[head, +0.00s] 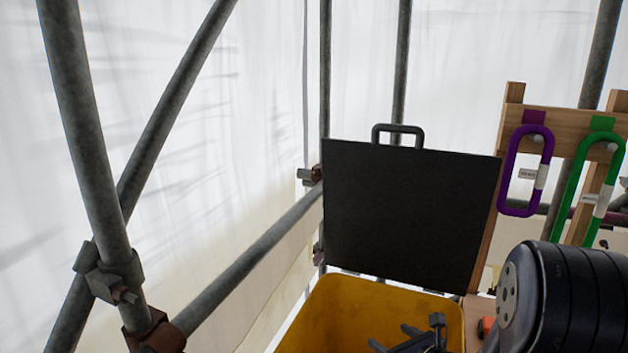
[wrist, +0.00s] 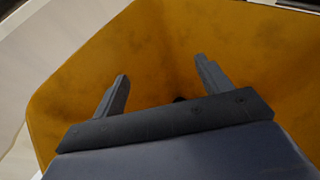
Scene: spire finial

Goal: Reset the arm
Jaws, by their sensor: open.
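My gripper (head: 393,338) shows at the bottom of the head view, over or inside the yellow bin (head: 335,308). In the wrist view my gripper (wrist: 161,68) has its two fingers wide apart, with nothing between them. The yellow, scuffed inner walls of the bin (wrist: 75,65) surround the fingers there. A small dark patch shows between the fingers low down; I cannot tell what it is. Most of the bin's floor is hidden by my gripper.
A purple carabiner (head: 509,175) and a green carabiner (head: 572,185) hang on a wooden rack (head: 563,128) at right. Scaffold tubes (head: 85,130) stand at left. An orange item (head: 487,326) sits beside the bin.

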